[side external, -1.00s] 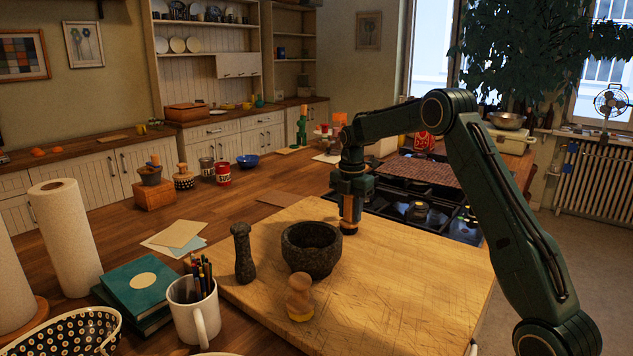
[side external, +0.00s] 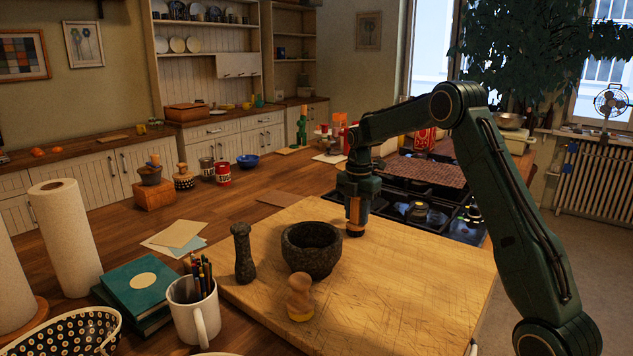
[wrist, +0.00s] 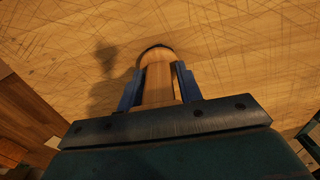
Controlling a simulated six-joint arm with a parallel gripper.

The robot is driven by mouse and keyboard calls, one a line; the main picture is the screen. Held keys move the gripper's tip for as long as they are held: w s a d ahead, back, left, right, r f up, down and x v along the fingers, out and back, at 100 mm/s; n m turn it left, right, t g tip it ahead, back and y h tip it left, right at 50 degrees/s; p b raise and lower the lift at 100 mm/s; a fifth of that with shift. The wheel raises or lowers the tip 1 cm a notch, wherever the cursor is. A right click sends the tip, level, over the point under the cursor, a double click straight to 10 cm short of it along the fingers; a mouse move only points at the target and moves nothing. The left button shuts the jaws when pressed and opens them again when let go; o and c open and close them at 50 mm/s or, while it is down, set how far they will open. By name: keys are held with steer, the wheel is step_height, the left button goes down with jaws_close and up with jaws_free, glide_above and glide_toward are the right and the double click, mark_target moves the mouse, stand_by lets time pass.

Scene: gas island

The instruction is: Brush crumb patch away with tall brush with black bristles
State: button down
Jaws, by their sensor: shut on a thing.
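The tall brush (side external: 354,216) has a pale wooden handle and dark bristles at its lower end. My gripper (side external: 357,198) is shut on its handle and holds it upright, bristles down, at the far part of the wooden board (side external: 420,290). The bristles are at or just above the board; I cannot tell if they touch. In the wrist view the handle (wrist: 158,82) stands between the two blue fingers of my gripper (wrist: 157,88), with only a thin dark edge of bristles beyond it. I cannot make out a crumb patch in either view.
A short wooden brush (side external: 300,297) with yellow bristles stands nearer the front. The gas hob (side external: 415,212) lies just behind the board. The board's right side is clear.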

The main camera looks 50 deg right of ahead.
steer(key=shift+s+f, duration=0.15)
steer(key=shift+s, duration=0.05)
steer(key=shift+s, duration=0.85)
steer(key=shift+s, duration=0.2)
steer(key=shift+s, duration=0.75)
stand_by(0.4)
steer(key=shift+s+f, duration=0.1)
steer(key=shift+s, duration=0.95)
